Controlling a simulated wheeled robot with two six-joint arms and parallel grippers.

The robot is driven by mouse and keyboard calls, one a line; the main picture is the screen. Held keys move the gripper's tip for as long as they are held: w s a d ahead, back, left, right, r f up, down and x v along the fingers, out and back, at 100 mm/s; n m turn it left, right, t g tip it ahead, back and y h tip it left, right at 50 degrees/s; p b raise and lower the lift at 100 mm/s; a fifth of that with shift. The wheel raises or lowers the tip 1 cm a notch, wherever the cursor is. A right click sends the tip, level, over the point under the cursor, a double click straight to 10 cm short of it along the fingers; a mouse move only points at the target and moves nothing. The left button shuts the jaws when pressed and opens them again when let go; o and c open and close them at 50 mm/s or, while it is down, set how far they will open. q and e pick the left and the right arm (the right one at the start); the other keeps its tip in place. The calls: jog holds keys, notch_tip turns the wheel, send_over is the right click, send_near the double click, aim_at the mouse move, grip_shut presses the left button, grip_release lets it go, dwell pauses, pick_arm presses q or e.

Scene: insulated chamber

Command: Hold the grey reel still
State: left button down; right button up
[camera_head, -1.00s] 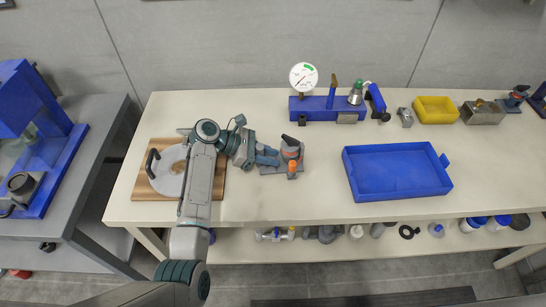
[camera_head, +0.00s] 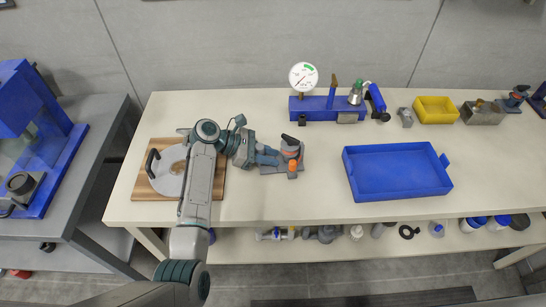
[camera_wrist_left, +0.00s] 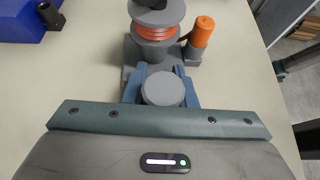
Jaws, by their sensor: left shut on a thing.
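The grey reel (camera_wrist_left: 157,20) stands on a grey base on the bench, with orange cord wound between its flanges and an orange-capped post (camera_wrist_left: 203,32) beside it. In the head view the reel unit (camera_head: 290,149) stands just right of my left gripper (camera_head: 267,157). In the left wrist view the blue fingers of my left gripper (camera_wrist_left: 161,88) are shut on the reel unit, either side of a round grey piece (camera_wrist_left: 163,89) in front of the spool. The exact finger contact is hidden. My right gripper is not in view.
A blue tray (camera_head: 397,198) lies on the right. Behind stands a blue block with a dial gauge (camera_head: 303,76). A yellow bin (camera_head: 436,109) is at the back right. A wooden board (camera_head: 147,190) lies under my left arm. The bench between reel and tray is clear.

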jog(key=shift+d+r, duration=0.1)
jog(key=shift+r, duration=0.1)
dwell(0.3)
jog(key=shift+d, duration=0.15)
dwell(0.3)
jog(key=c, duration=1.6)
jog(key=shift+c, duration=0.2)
